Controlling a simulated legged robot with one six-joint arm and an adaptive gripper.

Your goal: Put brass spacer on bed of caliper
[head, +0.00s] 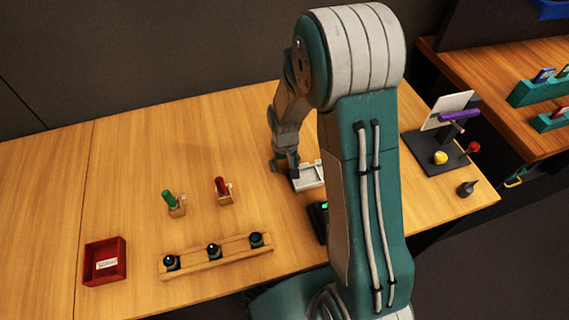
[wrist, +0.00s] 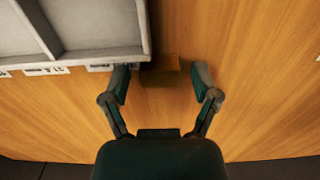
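A small brown, brass-toned block, apparently the brass spacer (wrist: 159,71), lies on the wooden table in the wrist view, close beside the grey tray's corner. My gripper (wrist: 161,82) is open, with one finger on each side of the block and a visible gap to each. In the head view my gripper (head: 285,162) is low over the table beside the tray; the block cannot be made out there. A dark device with a green light (head: 319,221), possibly the caliper, is partly hidden behind my arm. I cannot make out its bed.
The pale grey compartment tray (head: 308,184) also shows in the wrist view (wrist: 98,53), close to my left finger. A dark stand (head: 435,160) with a white panel is at right. A red box (head: 104,271) and wooden rack (head: 190,264) stand at left. The table's far left is clear.

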